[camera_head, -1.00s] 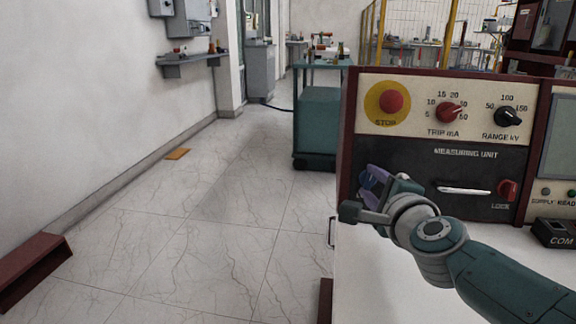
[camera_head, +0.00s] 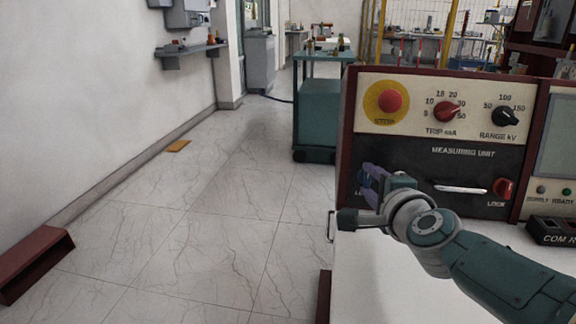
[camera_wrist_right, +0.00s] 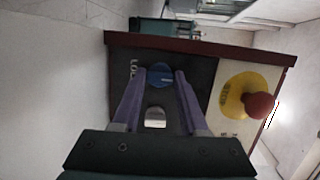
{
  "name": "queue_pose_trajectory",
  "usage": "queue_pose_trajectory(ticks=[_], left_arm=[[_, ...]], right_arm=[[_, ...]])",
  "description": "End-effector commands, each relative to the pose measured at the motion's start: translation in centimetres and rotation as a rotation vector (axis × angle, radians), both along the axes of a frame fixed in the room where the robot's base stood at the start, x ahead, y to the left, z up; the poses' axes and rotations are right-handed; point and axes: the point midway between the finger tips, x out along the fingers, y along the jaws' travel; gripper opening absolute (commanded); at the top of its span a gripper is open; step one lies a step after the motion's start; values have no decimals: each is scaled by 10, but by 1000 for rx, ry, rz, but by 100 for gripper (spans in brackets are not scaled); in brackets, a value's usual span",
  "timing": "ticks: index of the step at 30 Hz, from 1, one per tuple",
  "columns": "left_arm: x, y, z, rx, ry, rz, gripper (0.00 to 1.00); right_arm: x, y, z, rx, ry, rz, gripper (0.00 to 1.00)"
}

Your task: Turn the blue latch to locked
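The blue latch (camera_wrist_right: 160,75) is a round blue knob on the dark front panel, with lettering beside it in the right wrist view. In the head view it is mostly hidden behind my fingers, with a bit of blue (camera_head: 364,181) showing. My right gripper (camera_wrist_right: 160,73) has its two purple fingers spread, one on each side of the latch, with little room beside it. I cannot tell whether either finger touches it. The gripper (camera_head: 374,180) also shows at the panel's left end in the head view. My left gripper is not in view.
The measuring unit's panel (camera_head: 430,170) also bears a white handle (camera_head: 462,189) and a red latch (camera_head: 503,189). Above are a red stop button (camera_head: 390,101) and two dials. A silver handle (camera_wrist_right: 155,117) lies between my fingers in the wrist view. Open floor lies left.

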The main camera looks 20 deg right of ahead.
Motion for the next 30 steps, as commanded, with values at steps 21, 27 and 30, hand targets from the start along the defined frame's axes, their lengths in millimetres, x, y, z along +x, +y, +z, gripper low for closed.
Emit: queue_pose_trajectory(ticks=[21,27,30], left_arm=[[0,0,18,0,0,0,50],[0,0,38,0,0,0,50],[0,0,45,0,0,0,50]], right_arm=[[-19,6,9,2,1,1,72],[-55,18,17,1,3,1,72],[-71,23,21,1,2,0,72]])
